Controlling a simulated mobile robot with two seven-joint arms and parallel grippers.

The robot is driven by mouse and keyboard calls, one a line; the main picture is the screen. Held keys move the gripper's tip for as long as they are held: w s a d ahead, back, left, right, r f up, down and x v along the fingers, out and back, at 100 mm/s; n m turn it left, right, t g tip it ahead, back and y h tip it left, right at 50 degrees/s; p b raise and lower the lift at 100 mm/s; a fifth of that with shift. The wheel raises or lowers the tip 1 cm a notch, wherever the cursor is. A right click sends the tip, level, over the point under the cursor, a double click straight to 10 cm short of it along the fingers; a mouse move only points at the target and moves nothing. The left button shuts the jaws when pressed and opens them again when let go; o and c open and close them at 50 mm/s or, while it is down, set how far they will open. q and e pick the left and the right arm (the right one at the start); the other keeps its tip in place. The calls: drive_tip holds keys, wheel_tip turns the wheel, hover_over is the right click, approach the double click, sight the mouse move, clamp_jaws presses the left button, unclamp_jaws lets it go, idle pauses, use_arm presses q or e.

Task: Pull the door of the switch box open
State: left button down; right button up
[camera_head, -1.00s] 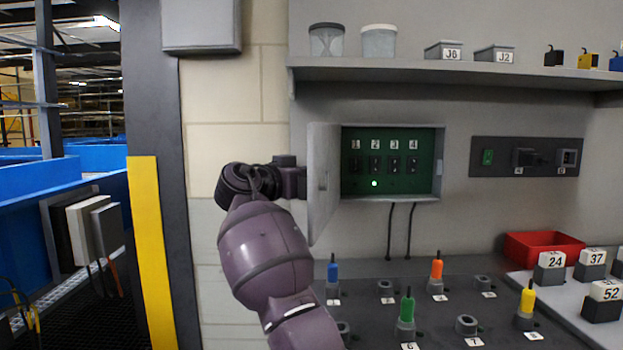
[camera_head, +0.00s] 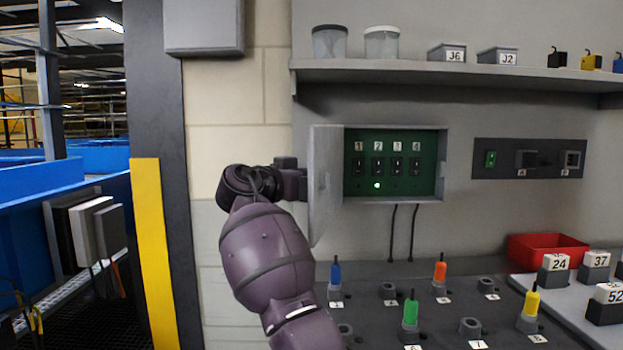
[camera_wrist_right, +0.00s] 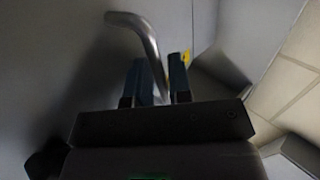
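The switch box (camera_head: 441,165) is on the grey wall, its green inside with several numbered switches and one lit green lamp in plain sight. Its grey door (camera_head: 325,190) stands wide open, hinged on the left and swung out from the wall. My right arm reaches up on the left of the door, and its gripper is hidden behind wrist and door in the head view. In the right wrist view my right gripper (camera_wrist_right: 160,78) has its two fingers close on either side of the bent metal door handle (camera_wrist_right: 139,27), and looks shut on it. My left gripper is not in view.
A shelf (camera_head: 450,72) with cups and small boxes runs above the switch box. Below is a dark panel (camera_head: 390,325) with coloured plugs, and a red bin (camera_head: 545,247) stands at right. A yellow post (camera_head: 152,250) stands left of my arm.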

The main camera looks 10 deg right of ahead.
drive_tip(key=v, duration=1.1)
drive_tip(key=shift+p, duration=0.4)
drive_tip(key=shift+d+r, duration=0.1)
drive_tip(key=shift+r, duration=0.05)
